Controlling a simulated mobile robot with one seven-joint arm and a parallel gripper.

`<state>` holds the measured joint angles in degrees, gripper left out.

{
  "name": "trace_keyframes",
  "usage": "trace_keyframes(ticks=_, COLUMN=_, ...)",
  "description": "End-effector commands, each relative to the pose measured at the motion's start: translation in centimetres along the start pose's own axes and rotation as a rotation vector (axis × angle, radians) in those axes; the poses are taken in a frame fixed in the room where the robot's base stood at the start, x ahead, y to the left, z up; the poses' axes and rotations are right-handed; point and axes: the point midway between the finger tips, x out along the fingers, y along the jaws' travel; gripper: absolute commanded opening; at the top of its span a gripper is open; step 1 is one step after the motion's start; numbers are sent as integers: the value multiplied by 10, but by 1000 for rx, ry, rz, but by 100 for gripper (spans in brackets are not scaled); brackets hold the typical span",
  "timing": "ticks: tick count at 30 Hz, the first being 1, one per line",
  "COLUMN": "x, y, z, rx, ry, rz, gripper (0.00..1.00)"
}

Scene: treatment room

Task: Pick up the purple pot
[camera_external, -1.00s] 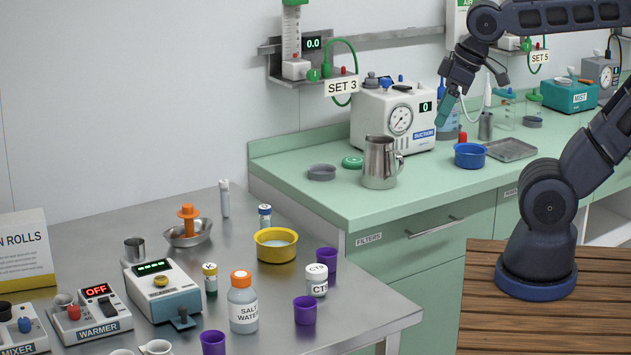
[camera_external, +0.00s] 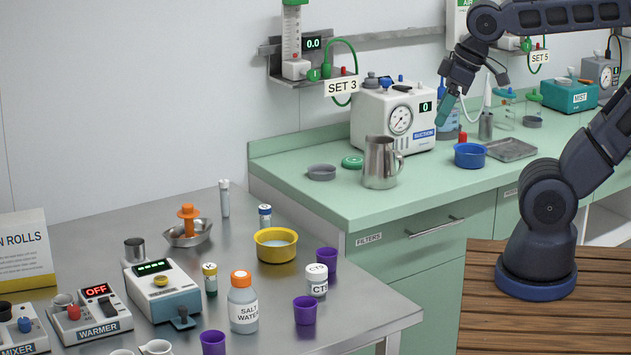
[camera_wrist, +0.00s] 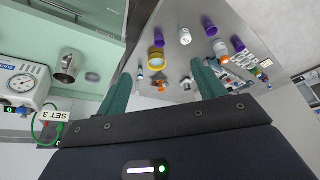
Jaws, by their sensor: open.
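Several small purple things stand on the steel table. One purple pot (camera_external: 305,311) is near the table's front right edge. A second purple pot (camera_external: 327,260) stands behind it, beside the white CTS jar. A third purple pot (camera_external: 213,343) is at the bottom of the picture. The wrist view also shows purple pots at its top (camera_wrist: 209,27). My gripper (camera_external: 446,106), with teal fingers, hangs over the green counter, well to the right of and above the pots. It is open and empty. In the wrist view the teal fingers (camera_wrist: 160,78) are wide apart.
Around the pots stand a salt water bottle (camera_external: 243,305), a CTS jar (camera_external: 317,280) and a yellow bowl (camera_external: 276,256). A metal jug (camera_external: 381,163), a blue bowl (camera_external: 470,155) and a suction machine (camera_external: 372,118) stand on the green counter. The table's right corner is clear.

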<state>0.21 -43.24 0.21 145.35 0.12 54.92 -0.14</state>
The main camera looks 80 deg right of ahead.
Motion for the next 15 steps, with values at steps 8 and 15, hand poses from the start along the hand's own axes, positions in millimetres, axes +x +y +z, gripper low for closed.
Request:
trace_keyframes(ticks=8, x=12, y=2, z=-11, rx=-87, ry=-26, rz=30, gripper=69)
trace_keyframes(ticks=15, x=50, y=9, z=-42, rx=-365, ry=-106, rz=98, gripper=69)
